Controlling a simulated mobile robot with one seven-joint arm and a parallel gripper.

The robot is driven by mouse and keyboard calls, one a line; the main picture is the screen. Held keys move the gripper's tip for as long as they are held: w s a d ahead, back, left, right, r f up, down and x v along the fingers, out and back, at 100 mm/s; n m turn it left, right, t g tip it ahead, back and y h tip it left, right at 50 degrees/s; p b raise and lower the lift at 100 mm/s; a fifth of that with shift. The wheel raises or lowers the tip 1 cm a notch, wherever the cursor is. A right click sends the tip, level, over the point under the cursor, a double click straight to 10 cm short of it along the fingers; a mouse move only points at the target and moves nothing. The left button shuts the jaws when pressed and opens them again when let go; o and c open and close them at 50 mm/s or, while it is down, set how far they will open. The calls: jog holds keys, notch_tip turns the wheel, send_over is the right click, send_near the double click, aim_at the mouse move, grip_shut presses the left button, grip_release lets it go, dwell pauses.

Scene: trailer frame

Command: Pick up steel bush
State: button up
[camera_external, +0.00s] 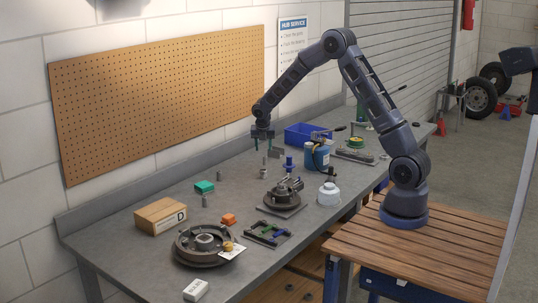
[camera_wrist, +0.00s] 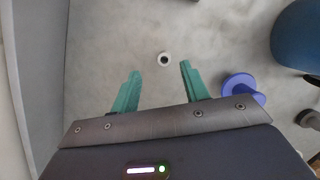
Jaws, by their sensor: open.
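A small steel bush (camera_wrist: 164,59), a pale ring with a dark bore seen from above, stands on the grey bench in the wrist view. It lies just beyond the fingertips and between their lines. In the external view it appears as a small grey cylinder (camera_external: 264,171) below my gripper (camera_external: 263,143). My gripper, with green fingers, is open and empty above the bench and points down. In the wrist view its fingers (camera_wrist: 160,72) are spread to either side, apart from the bush. The exact height gap is hard to tell.
A blue spool-shaped piece (camera_wrist: 240,88) stands close to the right finger, with a blue can (camera_wrist: 305,35) farther right. A blue bin (camera_external: 303,133), a clamp fixture (camera_external: 284,194), a hub drum (camera_external: 205,246) and a cardboard box (camera_external: 160,216) occupy the bench. Bench around the bush is mostly bare.

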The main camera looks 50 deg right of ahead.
aim_at(265, 157)
jog(key=shift+s+x, duration=0.15)
jog(key=shift+x, duration=1.55)
jog(key=shift+s+x, duration=0.15)
jog(key=shift+x, duration=1.6)
jog(key=shift+d, duration=0.1)
jog(key=shift+c, duration=0.3)
grip_shut()
